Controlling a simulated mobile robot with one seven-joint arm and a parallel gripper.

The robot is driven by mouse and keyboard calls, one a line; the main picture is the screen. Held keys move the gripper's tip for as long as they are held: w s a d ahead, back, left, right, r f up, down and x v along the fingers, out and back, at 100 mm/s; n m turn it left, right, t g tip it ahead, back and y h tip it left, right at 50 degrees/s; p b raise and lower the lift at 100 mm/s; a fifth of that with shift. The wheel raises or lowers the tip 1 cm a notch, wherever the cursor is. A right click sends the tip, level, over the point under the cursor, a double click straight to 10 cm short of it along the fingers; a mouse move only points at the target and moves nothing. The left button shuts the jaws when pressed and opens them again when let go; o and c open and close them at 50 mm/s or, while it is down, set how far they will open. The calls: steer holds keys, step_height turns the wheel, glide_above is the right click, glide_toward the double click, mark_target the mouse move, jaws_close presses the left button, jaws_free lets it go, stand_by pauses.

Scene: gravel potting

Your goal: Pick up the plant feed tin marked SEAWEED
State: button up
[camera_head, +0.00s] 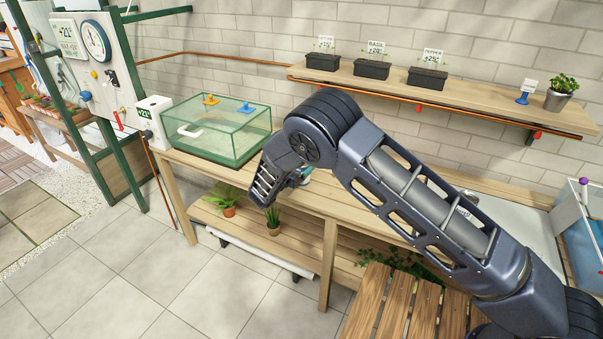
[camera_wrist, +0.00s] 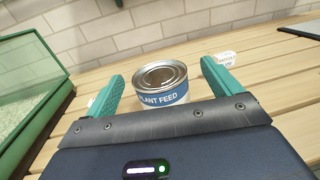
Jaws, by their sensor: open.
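In the wrist view a round metal tin (camera_wrist: 163,86) stands upright on the slatted wooden bench. It has a bare silver lid and a blue band reading PLANT FEED; its lower part is hidden by my gripper's body, and the word SEAWEED does not show. My gripper (camera_wrist: 162,71) is open, with one teal finger to the left of the tin and one to the right, with gaps on both sides. In the head view my arm hides the tin and most of the gripper.
A small white tag (camera_wrist: 226,59) with unreadable print is by the right finger. A green-framed glass case (camera_head: 225,137) stands left on the bench. A wall shelf (camera_head: 420,95) bears black planters and a potted plant. Potted plants sit on the lower shelf (camera_head: 215,222).

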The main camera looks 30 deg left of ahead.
steer(key=shift+w+d+f, duration=0.1)
steer(key=shift+w+d, duration=0.05)
steer(key=shift+w, duration=2.2)
steer(key=c, duration=1.3)
